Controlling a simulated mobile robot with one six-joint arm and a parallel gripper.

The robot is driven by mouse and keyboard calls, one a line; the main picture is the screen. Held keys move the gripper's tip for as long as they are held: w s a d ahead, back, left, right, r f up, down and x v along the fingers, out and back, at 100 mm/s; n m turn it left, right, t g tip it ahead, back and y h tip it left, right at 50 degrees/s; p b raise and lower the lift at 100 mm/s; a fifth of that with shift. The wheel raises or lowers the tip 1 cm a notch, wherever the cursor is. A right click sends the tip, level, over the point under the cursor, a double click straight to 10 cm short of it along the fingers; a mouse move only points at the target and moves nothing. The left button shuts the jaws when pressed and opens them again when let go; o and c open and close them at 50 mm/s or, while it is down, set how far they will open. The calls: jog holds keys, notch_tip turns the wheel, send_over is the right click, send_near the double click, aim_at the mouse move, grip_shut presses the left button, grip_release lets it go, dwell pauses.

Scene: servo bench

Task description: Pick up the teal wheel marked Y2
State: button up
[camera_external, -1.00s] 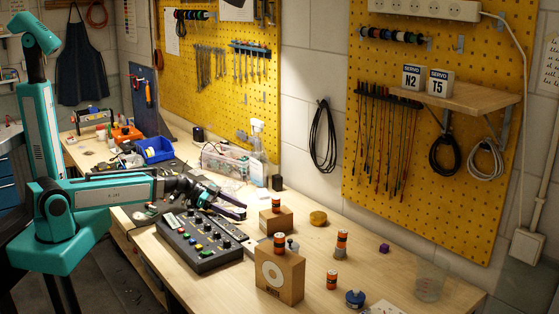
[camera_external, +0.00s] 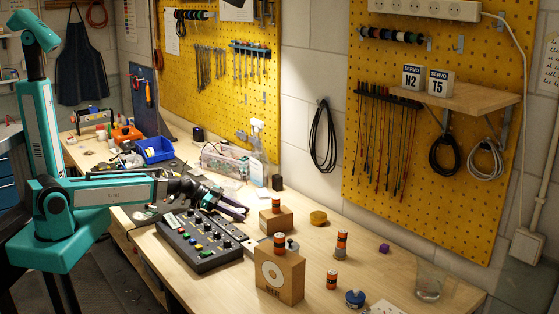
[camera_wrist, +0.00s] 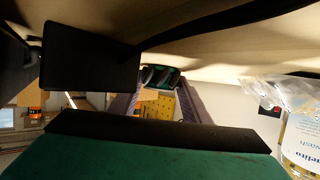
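My gripper (camera_external: 238,210) is above the far right part of the black control box, left of the wooden blocks. In the wrist view its two fingers (camera_wrist: 158,108) stand apart with nothing seen held between them. I cannot make out a teal wheel marked Y2 in either view. A small round blue object (camera_external: 355,299) is at the front of the bench, but no marking on it can be read. It is well to the right of my gripper.
The black control box (camera_external: 193,257) lies under my gripper. Wooden blocks (camera_external: 280,274) carrying orange-and-black cylinders stand to the right.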

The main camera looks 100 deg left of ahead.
aim_at(239, 211)
jog(key=shift+c, duration=1)
jog(key=shift+r, duration=0.2)
jog(key=shift+r+b, duration=1.6)
jog(key=shift+r, duration=3.2)
